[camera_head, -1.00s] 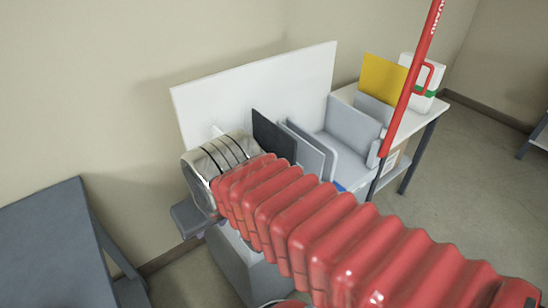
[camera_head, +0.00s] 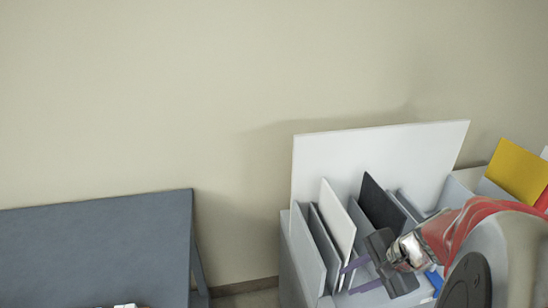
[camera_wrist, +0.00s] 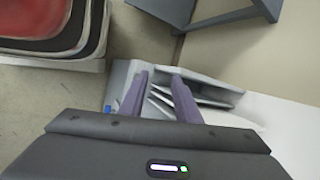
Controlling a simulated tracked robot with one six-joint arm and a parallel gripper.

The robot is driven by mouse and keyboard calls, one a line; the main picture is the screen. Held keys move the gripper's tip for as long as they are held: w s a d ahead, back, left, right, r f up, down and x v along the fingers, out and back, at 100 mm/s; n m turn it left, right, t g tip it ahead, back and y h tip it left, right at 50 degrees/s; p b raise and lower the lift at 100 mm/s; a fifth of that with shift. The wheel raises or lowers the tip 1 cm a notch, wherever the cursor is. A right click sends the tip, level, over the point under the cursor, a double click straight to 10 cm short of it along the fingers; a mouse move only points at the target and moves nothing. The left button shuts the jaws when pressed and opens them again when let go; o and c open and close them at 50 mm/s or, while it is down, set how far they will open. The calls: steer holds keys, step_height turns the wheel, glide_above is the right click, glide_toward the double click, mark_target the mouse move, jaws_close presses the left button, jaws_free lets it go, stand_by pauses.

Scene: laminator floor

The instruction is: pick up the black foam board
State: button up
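The black foam board (camera_head: 381,207) stands tilted in a grey slotted rack (camera_head: 307,243), in front of a large white panel. A thin white board (camera_head: 337,215) stands left of it in the rack. My gripper (camera_head: 347,276) is low at the rack's front, its purple fingers pointing left toward the white board's lower part. In the wrist view my gripper (camera_wrist: 160,82) has its two fingers apart, with pale board or divider edges showing between and beyond them. I cannot pick out the black board there. Its lower part is hidden in the head view.
The large white panel (camera_head: 390,152) rises behind the rack near the wall. A yellow board (camera_head: 518,172) stands at the right. A dark grey table (camera_head: 95,245) is at the left, with bare wall above.

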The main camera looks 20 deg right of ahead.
steer(key=w+d+f+m+t+h, duration=0.1)
steer(key=d+m+t, duration=0.2)
steer(key=d+m, duration=0.3)
steer(key=w+d+m+t, duration=0.2)
steer(key=d+m, duration=0.4)
steer(key=m+t+h, duration=0.4)
steer(key=m, duration=0.4)
glide_toward(387, 217)
steer(key=v, duration=0.3)
steer(key=shift+s+d+r, duration=0.1)
steer(key=shift+d+r, duration=0.05)
steer(key=shift+d, duration=0.2)
steer(key=shift+g, duration=0.3)
steer(key=x, duration=0.8)
steer(key=shift+a, duration=0.1)
steer(key=shift+w, duration=0.25)
steer(key=shift+x, duration=2.7)
